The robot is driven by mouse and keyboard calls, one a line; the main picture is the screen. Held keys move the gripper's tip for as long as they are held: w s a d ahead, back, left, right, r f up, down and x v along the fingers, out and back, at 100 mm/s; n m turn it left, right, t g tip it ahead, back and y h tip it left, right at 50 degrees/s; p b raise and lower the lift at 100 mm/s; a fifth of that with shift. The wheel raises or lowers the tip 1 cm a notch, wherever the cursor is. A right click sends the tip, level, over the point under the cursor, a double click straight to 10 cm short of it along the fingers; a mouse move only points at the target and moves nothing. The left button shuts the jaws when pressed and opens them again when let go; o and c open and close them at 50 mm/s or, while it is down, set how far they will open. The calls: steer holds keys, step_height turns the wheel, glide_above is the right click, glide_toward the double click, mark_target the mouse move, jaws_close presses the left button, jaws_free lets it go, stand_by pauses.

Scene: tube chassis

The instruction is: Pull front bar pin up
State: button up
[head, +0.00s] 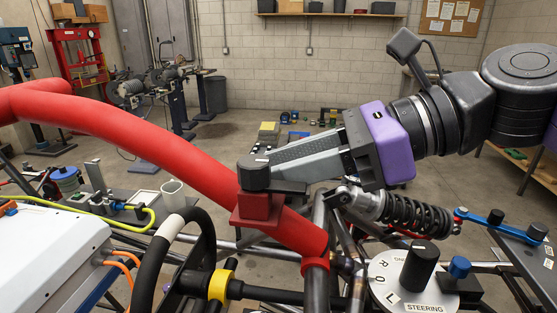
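The front bar pin (254,173) has a round black knob and stands upright in a red block (258,211). The block sits on the thick red padded bar (150,130), near the bar's lower right end. My gripper (272,170) reaches in from the right, its grey ribbed fingers pointing left at the knob. The fingertips are at or just beside the knob; the knob and block partly hide them. I cannot tell whether the fingers are closed on it or stand around it.
A black coil-spring shock (416,215) lies right of the block, below my gripper. A white round steering dial (407,281) with a black knob stands in front right. A black hoop with a yellow clamp (219,286) is front left. A white box (45,250) fills the lower left.

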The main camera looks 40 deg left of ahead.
steer(key=shift+s+a+f, duration=0.15)
steer(key=shift+a, duration=0.05)
jaws_close()
stand_by(1.4)
